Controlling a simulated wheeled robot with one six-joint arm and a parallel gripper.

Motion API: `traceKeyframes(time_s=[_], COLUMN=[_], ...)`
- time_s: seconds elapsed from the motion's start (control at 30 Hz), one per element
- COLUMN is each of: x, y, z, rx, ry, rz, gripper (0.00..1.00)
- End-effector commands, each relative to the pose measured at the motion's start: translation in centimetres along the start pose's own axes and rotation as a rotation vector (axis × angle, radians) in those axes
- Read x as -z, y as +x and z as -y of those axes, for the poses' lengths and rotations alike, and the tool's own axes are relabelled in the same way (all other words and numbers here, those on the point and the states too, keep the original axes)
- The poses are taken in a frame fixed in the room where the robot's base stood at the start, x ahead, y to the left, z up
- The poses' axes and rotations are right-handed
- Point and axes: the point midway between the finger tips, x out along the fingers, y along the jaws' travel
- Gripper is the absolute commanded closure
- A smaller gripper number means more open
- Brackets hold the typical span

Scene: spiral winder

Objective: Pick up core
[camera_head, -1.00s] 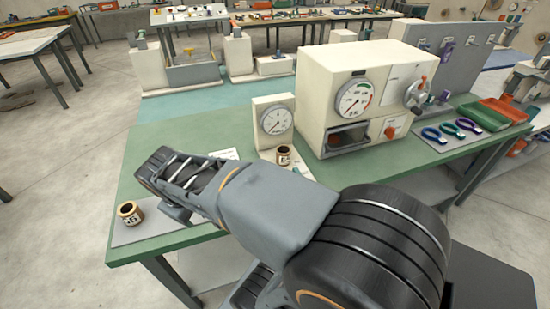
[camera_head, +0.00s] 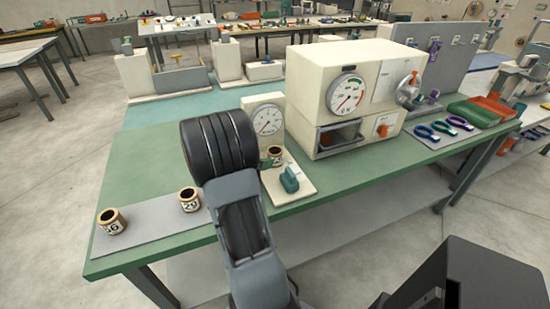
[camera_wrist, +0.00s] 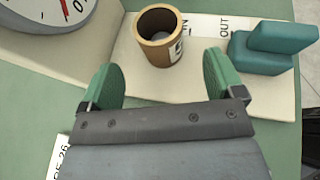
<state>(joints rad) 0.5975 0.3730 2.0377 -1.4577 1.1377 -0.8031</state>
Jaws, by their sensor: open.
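A brown core (camera_wrist: 158,35) with a white label stands upright on the pale plate, near the IN mark, in the wrist view; it also shows in the head view (camera_head: 276,153). Two more labelled cores stand on the grey mat at the left: one near the front corner (camera_head: 111,222) and one nearer my arm (camera_head: 189,200). My gripper (camera_wrist: 160,80) is open and empty, its two green fingers spread. The core by the IN mark lies just beyond the fingertips, roughly centred between them in the picture.
A teal block (camera_wrist: 272,45) sits on the plate right of the core, by the OUT mark. A dial gauge (camera_head: 265,120) stands behind it, and a large cream machine (camera_head: 350,100) to the right. The green bench (camera_head: 150,160) is clear at back left.

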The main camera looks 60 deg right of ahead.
Motion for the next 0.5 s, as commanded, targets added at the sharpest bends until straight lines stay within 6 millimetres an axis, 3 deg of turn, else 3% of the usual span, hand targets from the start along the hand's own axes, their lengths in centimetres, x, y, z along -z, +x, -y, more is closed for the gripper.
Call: traceKeyframes(time_s=[0.5], x=[-0.1], y=[4.8], z=[0.1], rx=[0.003], ry=[0.002], rz=[-0.002], gripper=[0.13])
